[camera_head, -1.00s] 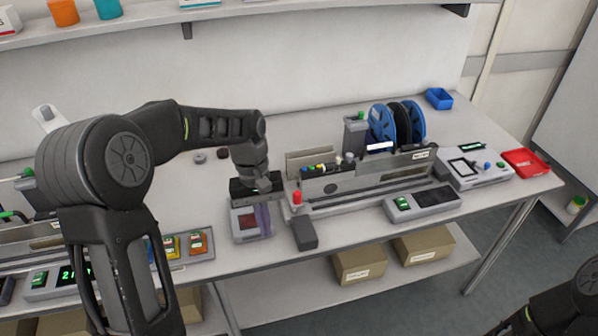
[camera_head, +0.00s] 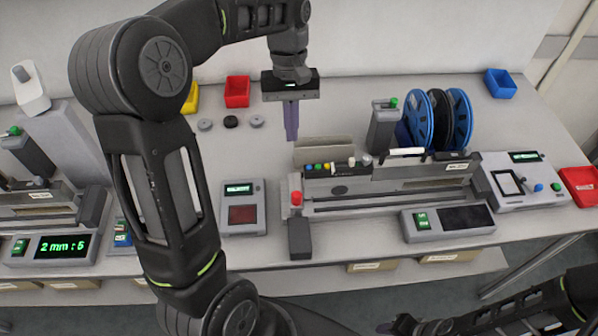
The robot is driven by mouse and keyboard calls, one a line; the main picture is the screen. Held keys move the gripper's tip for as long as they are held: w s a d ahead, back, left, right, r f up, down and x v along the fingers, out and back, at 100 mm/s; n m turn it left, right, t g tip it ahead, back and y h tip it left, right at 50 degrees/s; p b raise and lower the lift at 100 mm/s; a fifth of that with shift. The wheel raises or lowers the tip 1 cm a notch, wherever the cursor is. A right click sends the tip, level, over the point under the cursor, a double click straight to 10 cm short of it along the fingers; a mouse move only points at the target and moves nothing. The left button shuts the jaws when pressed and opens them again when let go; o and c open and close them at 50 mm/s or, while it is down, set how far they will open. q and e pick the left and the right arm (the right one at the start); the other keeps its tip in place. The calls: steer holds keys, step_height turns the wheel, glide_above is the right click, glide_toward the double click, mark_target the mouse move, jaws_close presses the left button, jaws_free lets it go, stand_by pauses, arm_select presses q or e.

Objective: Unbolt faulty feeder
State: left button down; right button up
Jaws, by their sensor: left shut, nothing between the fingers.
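A long grey feeder unit (camera_head: 400,190) stands on the right half of the bench, with small coloured buttons, a silver knob and a red-topped post (camera_head: 296,199) at its left end. Blue and dark reels (camera_head: 418,118) stand at its back. My left gripper (camera_head: 292,138) hangs above the bench behind the feeder's left end, its purple fingers pointing down, shut and empty. It is apart from the feeder. No bolt can be made out at this size. Only part of my right arm shows at the bottom right; its gripper is out of the picture.
A small grey box with a dark red screen (camera_head: 242,214) sits left of the feeder. A second feeder (camera_head: 35,205) with a green display stands far left. Red (camera_head: 237,92) and blue (camera_head: 500,84) bins, three small discs and a control box (camera_head: 520,180) are on the bench.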

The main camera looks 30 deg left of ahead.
arm_select(q)
steer(key=b, duration=0.6)
glide_toward(295, 187)
steer(key=w+a, duration=0.1)
steer(key=w, duration=0.1)
steer(key=x, duration=0.1)
steer(key=p+x, duration=0.1)
steer(key=x, duration=0.3)
steer(key=shift+s+a+p, duration=0.1)
steer(key=shift+s+p, duration=0.2)
steer(key=shift+s+d+f+p, duration=0.2)
steer(key=shift+s+d+p, duration=0.35)
steer(key=shift+s+d, duration=0.6)
steer(key=shift+s+d+f, duration=0.1)
steer(key=shift+s+f, duration=0.05)
steer(key=shift+s, duration=0.3)
